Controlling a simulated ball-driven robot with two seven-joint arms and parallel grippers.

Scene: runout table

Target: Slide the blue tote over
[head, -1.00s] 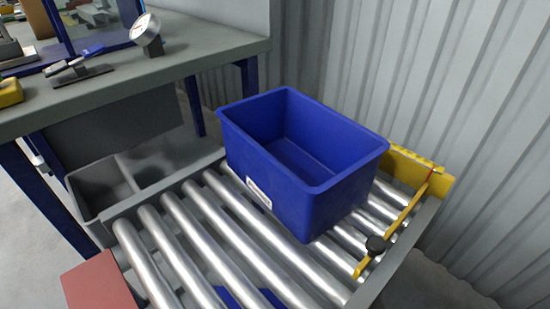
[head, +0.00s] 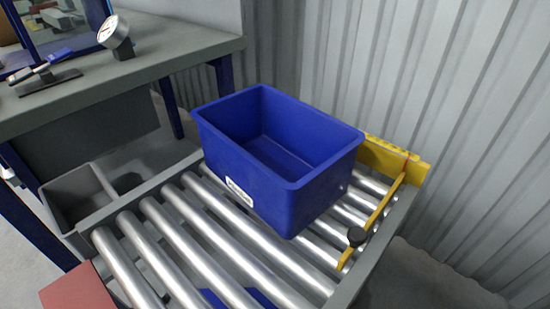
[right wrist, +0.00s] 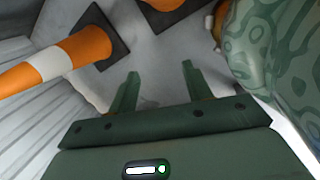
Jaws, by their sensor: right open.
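The blue tote (head: 265,185) stands upright and empty on the roller table (head: 205,255), near its far end. A white label is on its near side. A yellow stop (head: 385,160) with a yellow arm and a black knob is just right of the tote. Neither gripper shows in the head view. In the right wrist view my right gripper (right wrist: 158,85) is open and empty, pointing at the grey floor, away from the tote.
A grey workbench (head: 150,65) with a dial gauge (head: 114,35) stands at the left. Grey bins (head: 80,195) sit beside the rollers. A corrugated wall (head: 430,80) closes the right side. An orange and white cone (right wrist: 55,62) lies near my right gripper.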

